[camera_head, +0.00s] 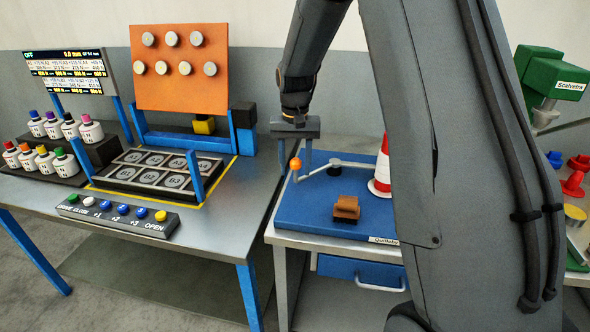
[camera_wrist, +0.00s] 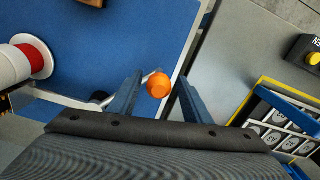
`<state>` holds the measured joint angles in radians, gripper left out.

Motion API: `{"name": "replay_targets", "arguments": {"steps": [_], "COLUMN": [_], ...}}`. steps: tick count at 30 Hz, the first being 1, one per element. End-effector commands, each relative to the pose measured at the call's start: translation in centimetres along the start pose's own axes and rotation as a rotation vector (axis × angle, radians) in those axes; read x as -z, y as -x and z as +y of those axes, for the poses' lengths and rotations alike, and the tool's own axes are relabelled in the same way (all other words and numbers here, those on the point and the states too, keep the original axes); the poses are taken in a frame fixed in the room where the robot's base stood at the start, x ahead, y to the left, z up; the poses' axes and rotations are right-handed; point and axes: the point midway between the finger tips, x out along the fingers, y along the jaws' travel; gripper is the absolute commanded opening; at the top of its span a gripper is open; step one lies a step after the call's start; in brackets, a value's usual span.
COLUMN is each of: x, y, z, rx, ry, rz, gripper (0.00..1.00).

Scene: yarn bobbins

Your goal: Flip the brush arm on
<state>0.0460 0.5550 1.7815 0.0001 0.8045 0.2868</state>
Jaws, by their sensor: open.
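The brush arm (camera_head: 335,162) is a thin grey lever on a blue board. It ends at the left in an upright stub with an orange knob (camera_head: 295,163). My gripper (camera_head: 297,155) points down at the knob, open. In the wrist view the orange knob (camera_wrist: 158,85) shows between the tips of my open gripper (camera_wrist: 160,98), with gaps on both sides. I cannot tell how far the fingers reach down beside it.
The blue board (camera_head: 305,220) carries a brown block (camera_head: 346,208) and a red-and-white bobbin (camera_head: 383,165) right of the lever. A grey table (camera_head: 215,215) to the left holds a button panel (camera_head: 118,218), a tray and several bottles. A green machine (camera_head: 545,75) stands at far right.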

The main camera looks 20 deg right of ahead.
Motion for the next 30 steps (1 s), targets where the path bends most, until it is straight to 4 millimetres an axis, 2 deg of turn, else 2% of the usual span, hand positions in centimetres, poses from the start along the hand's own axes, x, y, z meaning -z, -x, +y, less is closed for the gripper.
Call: {"name": "replay_targets", "arguments": {"steps": [6, 12, 17, 30], "x": [0.2, 0.2, 0.1, 0.0], "y": [3.7, 5.9, 6.5, 6.5], "z": [-0.1, -0.1, 0.0, 0.0], "rx": [0.002, 0.002, 0.001, 0.001], "ry": [0.000, 0.000, 0.000, 0.001], "rz": [0.007, 0.005, 0.003, 0.003], "gripper": [0.44, 0.44, 0.44, 0.44]}}
